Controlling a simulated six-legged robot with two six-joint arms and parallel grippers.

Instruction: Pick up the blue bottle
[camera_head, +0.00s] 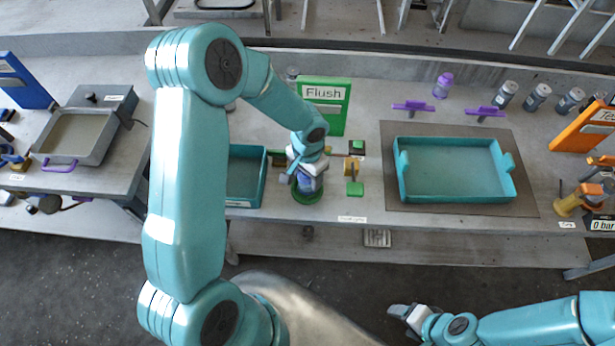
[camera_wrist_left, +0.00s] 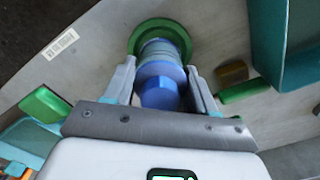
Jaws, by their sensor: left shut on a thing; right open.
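The blue bottle (camera_wrist_left: 160,92) is between the two fingers of my left gripper (camera_wrist_left: 160,70) in the left wrist view. The gripper is shut on it. The bottle stands upright at a round green base (camera_wrist_left: 150,28); I cannot tell whether it touches that base. In the head view my left gripper (camera_head: 306,178) points down over the green base (camera_head: 308,198), and the bottle is mostly hidden by it. My right gripper (camera_head: 398,312) is open and empty at the lower right, in front of the bench.
A teal tray (camera_head: 245,203) stands just left of the bottle. A green "Flush" sign (camera_head: 336,112) stands behind. A larger teal tray (camera_head: 452,198) is to the right. A small green block (camera_head: 355,188) and yellow piece are close by on the right. A purple bottle (camera_head: 442,86) stands further back.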

